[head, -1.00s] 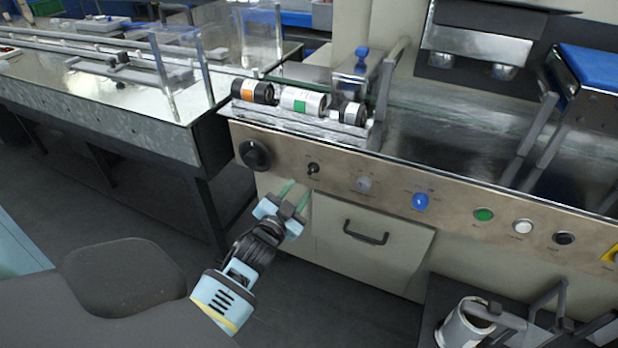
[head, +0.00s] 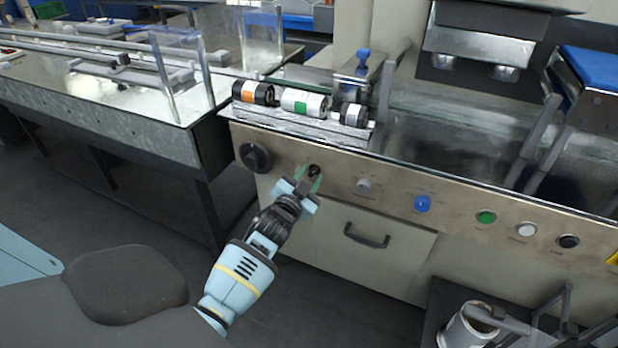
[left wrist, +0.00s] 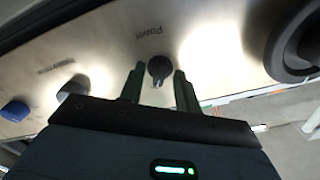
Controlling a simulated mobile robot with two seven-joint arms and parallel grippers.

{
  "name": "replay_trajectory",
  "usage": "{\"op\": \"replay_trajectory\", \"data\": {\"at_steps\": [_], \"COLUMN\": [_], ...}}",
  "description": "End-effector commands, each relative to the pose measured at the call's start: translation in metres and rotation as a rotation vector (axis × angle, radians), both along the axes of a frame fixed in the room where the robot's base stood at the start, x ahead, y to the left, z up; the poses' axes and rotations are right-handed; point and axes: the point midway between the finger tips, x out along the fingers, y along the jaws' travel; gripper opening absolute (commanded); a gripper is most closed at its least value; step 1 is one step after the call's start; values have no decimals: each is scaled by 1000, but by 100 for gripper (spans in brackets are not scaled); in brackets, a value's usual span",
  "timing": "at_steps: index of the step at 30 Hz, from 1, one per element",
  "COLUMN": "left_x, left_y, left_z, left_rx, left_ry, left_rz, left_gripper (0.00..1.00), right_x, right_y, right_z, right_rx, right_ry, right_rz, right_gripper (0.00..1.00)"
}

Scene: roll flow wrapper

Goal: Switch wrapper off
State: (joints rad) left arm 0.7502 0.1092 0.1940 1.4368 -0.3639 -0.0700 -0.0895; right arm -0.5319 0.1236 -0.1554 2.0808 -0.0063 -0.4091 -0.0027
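The wrapper's front panel (head: 390,195) runs across the head view. A small black power knob (head: 313,170) sits on it, right of a large black dial (head: 255,156). In the left wrist view the knob (left wrist: 159,68) is below the printed word "Power", its pointer toward the gripper. My left gripper (head: 308,180) is open and empty just in front of the knob. In the left wrist view its fingertips (left wrist: 159,80) stand to either side of the knob, with gaps showing; I cannot tell how deep they reach. My right gripper is not in view.
Right along the panel are a grey knob (head: 364,186), a blue knob (head: 422,203), a green button (head: 486,217), a white button (head: 526,229) and a black button (head: 568,241). A drawer handle (head: 367,236) sticks out below. Rollers (head: 303,102) lie above.

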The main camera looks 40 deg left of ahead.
Motion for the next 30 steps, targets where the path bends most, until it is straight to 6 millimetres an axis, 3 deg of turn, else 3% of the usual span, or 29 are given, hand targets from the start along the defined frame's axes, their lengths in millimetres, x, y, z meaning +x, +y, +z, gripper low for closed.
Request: {"op": "replay_trajectory", "data": {"at_steps": [1, 7, 20, 30], "left_x": [0, 0, 0, 0], "left_y": [0, 0, 0, 0], "left_z": [0, 0, 0, 2], "left_rx": [0, 0, -53, -293], "left_ry": [0, 0, -12, -71], "left_rz": [0, 0, 0, 1], "left_gripper": [26, 0, 0, 0], "right_x": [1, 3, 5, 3], "right_y": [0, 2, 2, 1], "right_z": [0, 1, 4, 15], "right_rx": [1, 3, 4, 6], "right_ry": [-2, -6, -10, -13], "right_rz": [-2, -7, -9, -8], "right_gripper": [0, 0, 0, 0]}}
